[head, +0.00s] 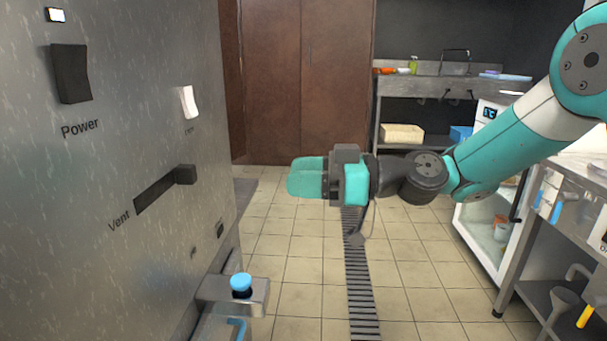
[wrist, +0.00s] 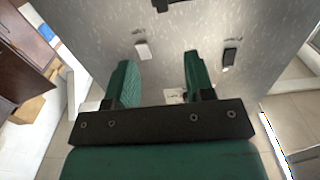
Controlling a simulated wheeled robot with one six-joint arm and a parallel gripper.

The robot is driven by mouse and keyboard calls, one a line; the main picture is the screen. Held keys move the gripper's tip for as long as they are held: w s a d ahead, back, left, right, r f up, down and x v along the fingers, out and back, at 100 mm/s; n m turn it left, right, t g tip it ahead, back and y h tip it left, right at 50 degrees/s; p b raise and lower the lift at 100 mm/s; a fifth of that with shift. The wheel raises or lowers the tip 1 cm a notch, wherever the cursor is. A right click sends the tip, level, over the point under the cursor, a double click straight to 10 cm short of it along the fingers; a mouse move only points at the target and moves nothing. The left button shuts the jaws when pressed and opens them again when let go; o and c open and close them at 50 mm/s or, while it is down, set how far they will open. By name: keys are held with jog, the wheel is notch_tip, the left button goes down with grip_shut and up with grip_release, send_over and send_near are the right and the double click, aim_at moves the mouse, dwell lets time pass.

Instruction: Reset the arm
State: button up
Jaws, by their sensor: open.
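My gripper (head: 307,178) is at the end of my teal and white arm, which reaches in from the right in the head view. It points left toward the grey metal panel and hangs in the air, apart from it. In the wrist view my gripper (wrist: 158,82) shows two green fingers spread apart with nothing between them. The panel (wrist: 180,25) lies beyond the fingertips.
The panel carries a black Power switch (head: 71,74), a white switch (head: 188,103), a Vent slider (head: 185,174) and a blue-topped knob (head: 241,283) on a ledge. A sink counter (head: 450,88) stands behind. Open tiled floor (head: 295,265) lies below my gripper.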

jog(key=s+d+f+m+h, duration=0.25)
jog(key=s+d+h, duration=0.2)
jog(key=s, duration=0.35)
jog(key=s+d+f+m+g+h, duration=0.1)
jog(key=s+d+f+m+h, duration=0.1)
jog(key=s+d+m+h, duration=0.4)
jog(key=s+d+f+m+h, duration=0.1)
jog(key=s+d+f+h, duration=0.25)
jog(key=s, duration=0.55)
notch_tip(320, 180, up, 32)
jog(key=p, duration=3)
jog(key=shift+s+d+f+p, duration=0.2)
jog(key=shift+s+d+p, duration=0.1)
jog(key=shift+d+p, duration=0.1)
jog(key=shift+m, duration=0.25)
jog(key=shift+c, duration=0.5)
jog(key=shift+a, duration=0.1)
